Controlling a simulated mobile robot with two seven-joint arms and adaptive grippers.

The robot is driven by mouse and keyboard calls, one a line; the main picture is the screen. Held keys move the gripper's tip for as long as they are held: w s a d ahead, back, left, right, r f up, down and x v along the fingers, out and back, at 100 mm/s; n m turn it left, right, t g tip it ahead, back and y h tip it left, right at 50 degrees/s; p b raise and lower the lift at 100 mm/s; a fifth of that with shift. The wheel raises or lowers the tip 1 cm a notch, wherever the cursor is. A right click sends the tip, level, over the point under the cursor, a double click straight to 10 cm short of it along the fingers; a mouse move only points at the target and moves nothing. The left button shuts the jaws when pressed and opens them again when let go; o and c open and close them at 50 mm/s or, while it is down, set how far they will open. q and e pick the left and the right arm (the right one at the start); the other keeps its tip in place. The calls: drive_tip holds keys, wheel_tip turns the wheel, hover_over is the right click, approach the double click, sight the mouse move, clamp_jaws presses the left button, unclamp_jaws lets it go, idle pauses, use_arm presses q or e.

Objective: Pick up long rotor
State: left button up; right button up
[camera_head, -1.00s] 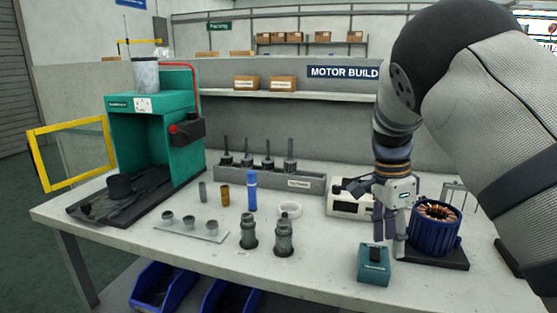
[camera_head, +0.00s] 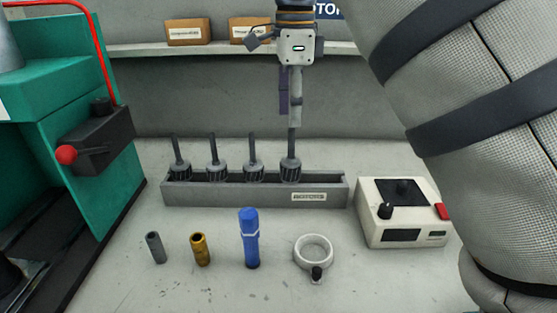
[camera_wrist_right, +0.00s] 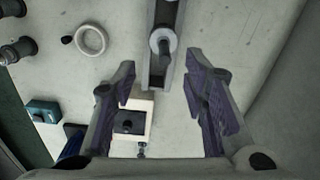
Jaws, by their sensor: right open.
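Several dark rotors with upright shafts stand in a row in the grey rack (camera_head: 255,195) on the bench. The rightmost rotor (camera_head: 290,171) looks to be the long one, but my fingers overlap its shaft in the head view. My right gripper (camera_head: 290,115) points down above this end of the rack, its fingers in line with that shaft. In the right wrist view the open gripper (camera_wrist_right: 160,78) has its two fingers apart with nothing held. A rotor (camera_wrist_right: 162,42) shows end-on beyond the gap between them. My left gripper is out of view.
A grey sleeve (camera_head: 155,248), a brass sleeve (camera_head: 200,249), a blue cylinder (camera_head: 249,238) and a white ring (camera_head: 313,252) stand before the rack. A white instrument box (camera_head: 402,212) is right of it, a green press (camera_head: 60,125) left. A shelf (camera_head: 150,50) runs behind.

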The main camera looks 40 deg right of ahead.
sight(292, 157)
drive_tip(key=f, duration=0.9)
drive_tip(key=shift+w+d, duration=0.15)
drive_tip(key=shift+d, duration=0.1)
clamp_jaws()
